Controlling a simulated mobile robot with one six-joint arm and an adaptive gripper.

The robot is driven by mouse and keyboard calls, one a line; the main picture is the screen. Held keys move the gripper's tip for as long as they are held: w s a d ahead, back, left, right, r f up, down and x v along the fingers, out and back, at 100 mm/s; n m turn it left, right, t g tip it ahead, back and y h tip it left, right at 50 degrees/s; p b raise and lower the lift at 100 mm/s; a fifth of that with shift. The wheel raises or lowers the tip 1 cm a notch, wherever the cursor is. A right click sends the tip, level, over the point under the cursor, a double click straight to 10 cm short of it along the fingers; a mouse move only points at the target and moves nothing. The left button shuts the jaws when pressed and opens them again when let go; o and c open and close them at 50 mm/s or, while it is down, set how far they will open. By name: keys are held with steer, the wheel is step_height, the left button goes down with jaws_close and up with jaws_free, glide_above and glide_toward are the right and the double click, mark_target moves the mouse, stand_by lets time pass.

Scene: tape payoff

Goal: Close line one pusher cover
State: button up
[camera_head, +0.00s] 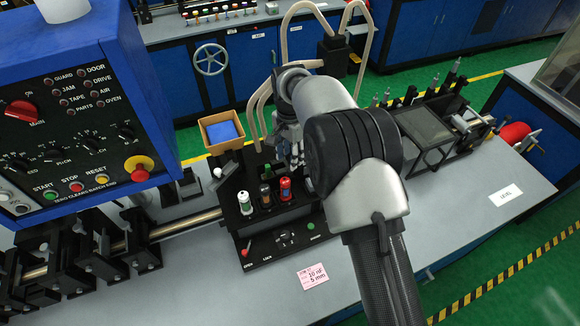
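My gripper (291,152) hangs over the black fixture in the middle of the bench, largely hidden behind my own grey arm. Its fingers are small and dark here, so I cannot tell whether they are open or shut, or whether they touch anything. To the right of my arm, a dark framed panel (424,127) sits tilted on a black frame and may be the pusher cover. I see no label that confirms this. My arm hides the space between it and the fixture.
The black fixture holds white (244,203), dark (265,196) and red (286,189) bottle-like parts. A blue control cabinet (80,110) stands at left. A cardboard box (222,130) with blue contents lies behind. A pink note (313,276) is on the clear front bench.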

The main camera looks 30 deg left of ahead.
step_height(320, 180, down, 6)
steer(key=shift+r, duration=0.1)
steer(key=shift+c, duration=0.4)
jaws_close()
stand_by(0.6)
